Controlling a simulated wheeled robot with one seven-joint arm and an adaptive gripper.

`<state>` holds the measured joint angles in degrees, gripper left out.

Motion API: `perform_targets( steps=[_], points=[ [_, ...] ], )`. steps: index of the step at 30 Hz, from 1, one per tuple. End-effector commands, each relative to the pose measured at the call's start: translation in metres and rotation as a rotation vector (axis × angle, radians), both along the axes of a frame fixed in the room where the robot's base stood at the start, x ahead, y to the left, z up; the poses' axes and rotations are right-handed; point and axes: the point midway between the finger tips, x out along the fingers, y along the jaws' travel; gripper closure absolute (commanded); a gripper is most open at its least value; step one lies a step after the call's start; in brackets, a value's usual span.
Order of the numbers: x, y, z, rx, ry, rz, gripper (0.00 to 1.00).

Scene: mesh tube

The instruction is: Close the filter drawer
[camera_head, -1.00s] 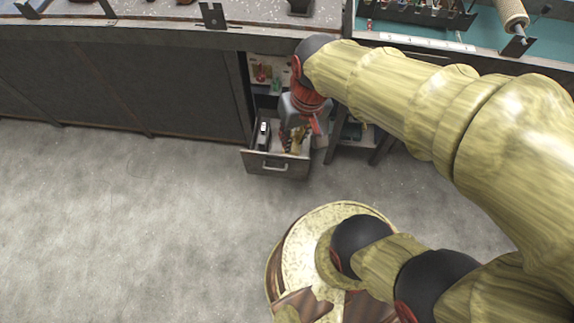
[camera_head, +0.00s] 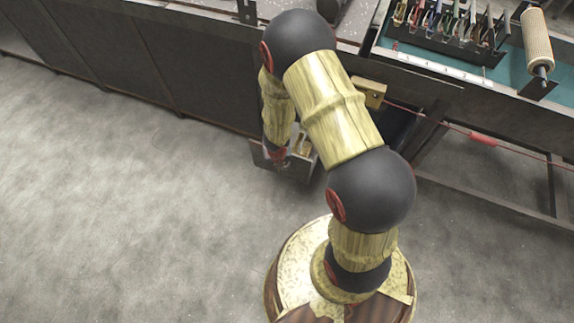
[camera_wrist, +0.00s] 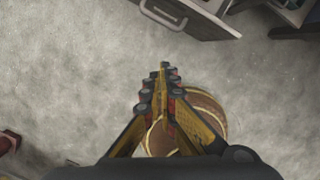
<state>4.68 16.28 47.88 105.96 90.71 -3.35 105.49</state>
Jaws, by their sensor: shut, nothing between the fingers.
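The filter drawer (camera_head: 297,171) stands out from the dark cabinet in the head view, with part of its inside showing. My arm covers much of its front and left side. In the wrist view the drawer front (camera_wrist: 205,22) and its loop handle (camera_wrist: 164,14) are at the top edge. My gripper (camera_wrist: 163,72) is shut and empty, its fingertips together over the floor on the outer side of the drawer front. A gap shows in the picture between the fingertips and the handle. In the head view the fingers are hidden behind my arm.
A long cabinet (camera_head: 190,72) runs to the left. A bench (camera_head: 430,70) at the upper right bears a tool rack (camera_head: 445,35) and a mesh roller (camera_head: 537,45). A yellow box (camera_head: 370,92) sits beside my arm. Open grey floor (camera_head: 120,220) lies in front.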

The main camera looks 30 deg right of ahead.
Motion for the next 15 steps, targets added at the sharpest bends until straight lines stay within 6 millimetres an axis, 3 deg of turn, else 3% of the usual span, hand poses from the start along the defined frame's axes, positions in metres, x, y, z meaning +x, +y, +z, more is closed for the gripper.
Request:
perform_targets(
  steps=[3, 6, 11, 15],
  points=[
    [0.003, -0.022, 0.005, -0.03, -0.028, -0.305, 1.0],
    [0.0, -0.031, 0.006, -0.041, -0.042, -0.45, 1.0],
    [0.0, -0.033, 0.004, -0.035, -0.055, -0.538, 1.0],
    [0.002, -0.035, -0.009, -0.034, -0.055, -0.542, 1.0]
  ],
)
